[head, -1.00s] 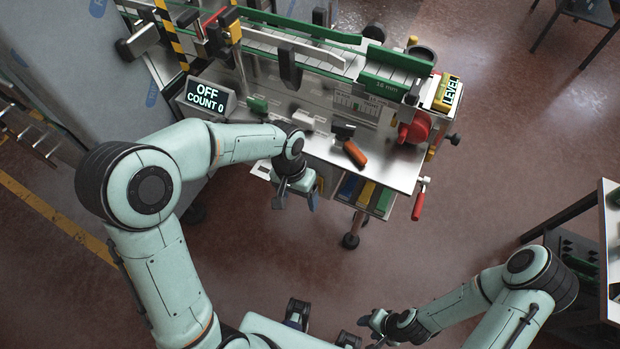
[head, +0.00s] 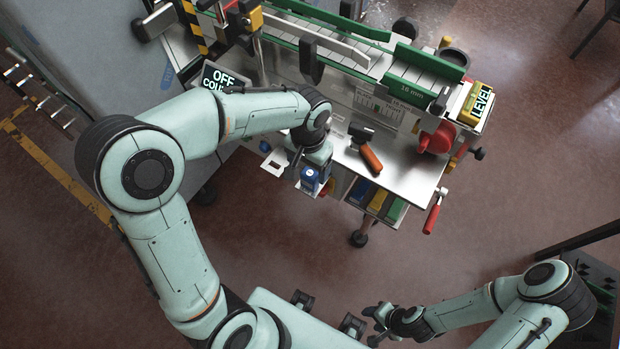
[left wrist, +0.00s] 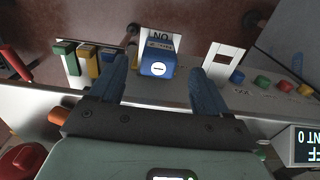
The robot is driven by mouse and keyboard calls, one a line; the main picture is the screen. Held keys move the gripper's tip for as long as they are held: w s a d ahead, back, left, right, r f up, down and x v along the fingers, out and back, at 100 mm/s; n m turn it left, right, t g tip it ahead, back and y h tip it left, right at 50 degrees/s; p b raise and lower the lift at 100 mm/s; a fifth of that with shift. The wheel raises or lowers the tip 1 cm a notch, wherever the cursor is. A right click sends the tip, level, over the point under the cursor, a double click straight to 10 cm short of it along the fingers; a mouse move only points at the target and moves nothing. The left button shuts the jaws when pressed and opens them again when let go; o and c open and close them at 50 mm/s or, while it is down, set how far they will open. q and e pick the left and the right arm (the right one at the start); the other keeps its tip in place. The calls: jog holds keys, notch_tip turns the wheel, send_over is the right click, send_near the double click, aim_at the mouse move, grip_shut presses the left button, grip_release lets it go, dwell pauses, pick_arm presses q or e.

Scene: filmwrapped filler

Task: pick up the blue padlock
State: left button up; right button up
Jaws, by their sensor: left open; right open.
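The blue padlock (left wrist: 157,66) is in the left wrist view, a boxy blue body with a white round mark on its face and a white tag behind it. It sits at the bench's front edge; its shackle is not clearly seen. My left gripper (left wrist: 158,76) is open, with one dark blue finger on each side of the padlock and a gap on both sides. In the head view, the padlock (head: 309,181) shows just below my left gripper (head: 311,168), partly covered by it. My right gripper (head: 374,325) is open and empty, low and far from the bench.
The steel bench (head: 400,178) carries an orange-handled tool (head: 371,159), a red knob (head: 437,138) and a display (head: 222,79). Blue, yellow and green bins (head: 376,200) hang under its front edge. White plates (head: 275,163) stick out beside the padlock. Open floor lies in front.

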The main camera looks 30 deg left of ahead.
aim_at(310, 173)
pick_arm(q)
jog(key=shift+w+f, duration=0.15)
jog(key=shift+f, duration=2.6)
jog(key=shift+d, duration=0.1)
jog(key=c, duration=1.1)
